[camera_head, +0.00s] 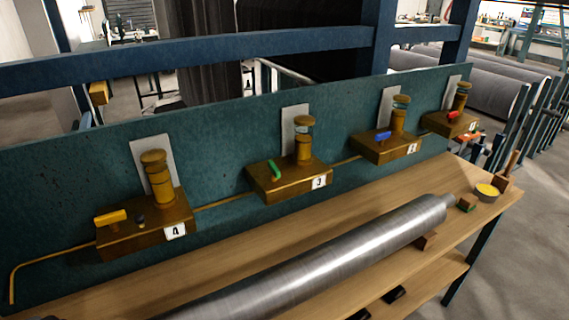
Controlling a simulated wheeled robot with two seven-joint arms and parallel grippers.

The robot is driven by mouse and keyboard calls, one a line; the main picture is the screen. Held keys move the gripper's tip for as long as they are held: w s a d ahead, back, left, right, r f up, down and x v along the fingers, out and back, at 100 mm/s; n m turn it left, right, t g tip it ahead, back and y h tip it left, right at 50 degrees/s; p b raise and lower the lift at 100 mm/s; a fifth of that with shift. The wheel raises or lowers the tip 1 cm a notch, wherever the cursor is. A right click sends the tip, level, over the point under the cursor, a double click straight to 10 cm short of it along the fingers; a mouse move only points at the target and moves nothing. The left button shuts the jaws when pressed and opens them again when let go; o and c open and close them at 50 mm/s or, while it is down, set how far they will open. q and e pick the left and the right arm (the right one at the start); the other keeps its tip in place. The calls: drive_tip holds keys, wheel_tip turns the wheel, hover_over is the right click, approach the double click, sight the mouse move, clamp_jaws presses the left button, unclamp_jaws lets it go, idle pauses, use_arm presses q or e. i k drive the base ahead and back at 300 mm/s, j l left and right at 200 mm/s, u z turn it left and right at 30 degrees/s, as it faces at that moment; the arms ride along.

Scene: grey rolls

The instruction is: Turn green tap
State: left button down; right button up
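The green tap (273,170) is a small lever on top of a brass block (290,184) with a label that looks like 3. The block is mounted on a teal panel, second from the left in a row. A brass post with a glass-like ring stands on the block, right of the green lever. The lever is uncovered, and nothing touches it. Neither of my grippers shows in the head view.
A yellow tap (110,217) on block 4 is at left. A blue tap (383,136) and a red tap (453,115) are at right. A long metal roll (330,262) lies on the wooden bench (482,222) in front. A blue rail (200,54) crosses behind the panel.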

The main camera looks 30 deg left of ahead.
sight(275, 173)
drive_tip(key=u, duration=0.5)
drive_tip(key=i+l+u, duration=0.1)
drive_tip(key=l+u, duration=0.6)
drive_tip(key=u, duration=0.2)
drive_tip(key=l+u, duration=0.45)
